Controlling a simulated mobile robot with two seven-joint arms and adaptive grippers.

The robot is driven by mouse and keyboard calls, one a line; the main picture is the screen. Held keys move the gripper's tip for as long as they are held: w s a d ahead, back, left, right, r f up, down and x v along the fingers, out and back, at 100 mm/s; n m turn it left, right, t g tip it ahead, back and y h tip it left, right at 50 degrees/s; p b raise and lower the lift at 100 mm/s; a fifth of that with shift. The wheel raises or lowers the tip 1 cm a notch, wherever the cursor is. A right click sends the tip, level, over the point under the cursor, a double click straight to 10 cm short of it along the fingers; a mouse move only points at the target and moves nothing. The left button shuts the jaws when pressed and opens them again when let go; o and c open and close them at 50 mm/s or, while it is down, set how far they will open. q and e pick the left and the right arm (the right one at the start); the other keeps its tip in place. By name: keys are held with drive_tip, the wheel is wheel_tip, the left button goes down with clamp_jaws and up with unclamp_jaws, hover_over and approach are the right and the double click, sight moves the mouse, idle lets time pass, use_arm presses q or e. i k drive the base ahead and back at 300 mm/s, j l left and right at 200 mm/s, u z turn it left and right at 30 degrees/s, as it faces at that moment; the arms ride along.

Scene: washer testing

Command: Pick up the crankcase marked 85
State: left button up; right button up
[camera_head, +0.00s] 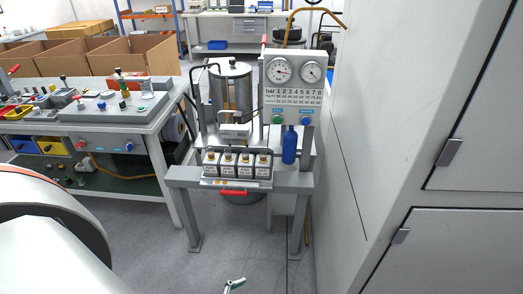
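I cannot make out a crankcase marked 85 in the head view. Several small white blocks (237,165) with dark printed labels and brass-coloured tops stand in a row on the front of a grey test stand (184,176). Their labels are too small to read. A large white rounded part, probably of my own arm or body, fills the lower left corner. Neither gripper can be clearly seen. A small white and green piece (234,285) shows at the bottom edge, and I cannot tell what it is.
The stand carries a gauge panel (294,95), a blue bottle (289,146) and a metal cylinder (231,88). A bench (110,124) with controls and bins is at left, with cardboard boxes (133,58) behind. Grey cabinets (420,120) close off the right. Floor in front is clear.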

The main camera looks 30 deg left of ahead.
sight(211, 162)
drive_tip(key=u, duration=1.2)
